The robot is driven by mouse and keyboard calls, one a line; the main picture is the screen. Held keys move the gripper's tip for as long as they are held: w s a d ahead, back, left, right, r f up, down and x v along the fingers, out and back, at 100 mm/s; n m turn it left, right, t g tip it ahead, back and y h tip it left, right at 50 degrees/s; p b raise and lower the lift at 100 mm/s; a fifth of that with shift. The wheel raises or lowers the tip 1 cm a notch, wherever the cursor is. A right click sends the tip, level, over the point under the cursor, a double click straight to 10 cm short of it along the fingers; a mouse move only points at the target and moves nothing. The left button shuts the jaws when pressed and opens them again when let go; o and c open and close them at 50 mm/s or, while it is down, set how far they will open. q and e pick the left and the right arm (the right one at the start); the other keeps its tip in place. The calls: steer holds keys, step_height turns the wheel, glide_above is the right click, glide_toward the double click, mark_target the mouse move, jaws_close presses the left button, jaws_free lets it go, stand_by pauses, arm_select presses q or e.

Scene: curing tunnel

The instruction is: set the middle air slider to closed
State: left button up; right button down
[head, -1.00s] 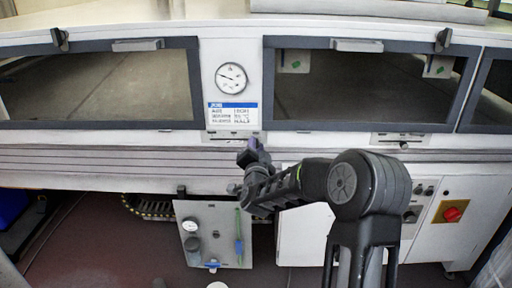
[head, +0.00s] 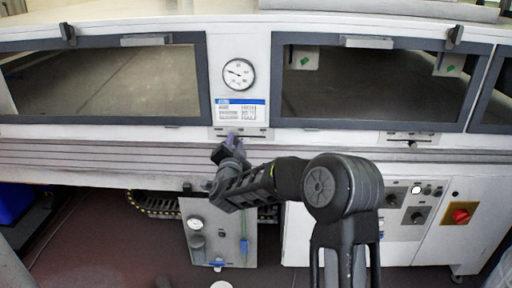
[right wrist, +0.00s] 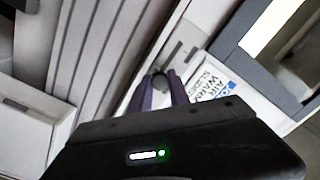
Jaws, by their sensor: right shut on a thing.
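The middle air slider's plate (head: 262,134) sits on the tunnel's front below the round gauge and a blue-topped label. My right gripper (head: 233,144) is at this plate, left of its centre, with purple fingers shut on the slider knob. The right wrist view shows the fingers (right wrist: 161,94) around the dark round knob (right wrist: 160,79), with the plate's slot running beyond it. The fingers hide part of the knob and plate. My left gripper is not in view.
Another slider (head: 410,139) is on the front at the right. The gauge (head: 239,74) and label (head: 240,108) are above my gripper. A hanging grey panel (head: 218,232) and a control cabinet with a red knob (head: 461,215) are lower down.

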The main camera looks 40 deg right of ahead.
steer(key=w+a, duration=0.1)
steer(key=a, duration=0.1)
steer(key=w+a, duration=0.2)
steer(key=shift+w+a+r, duration=0.1)
steer(key=shift+w+a, duration=0.05)
steer(key=shift+a, duration=0.05)
steer(key=c, duration=1.3)
jaws_free()
steer(key=shift+w+a, duration=0.1)
steer(key=shift+a, duration=0.05)
steer(key=shift+o, duration=0.3)
glide_toward(218, 136)
steer(key=shift+b+v, duration=0.35)
steer(key=shift+v, duration=0.75)
steer(key=shift+w+a, duration=0.1)
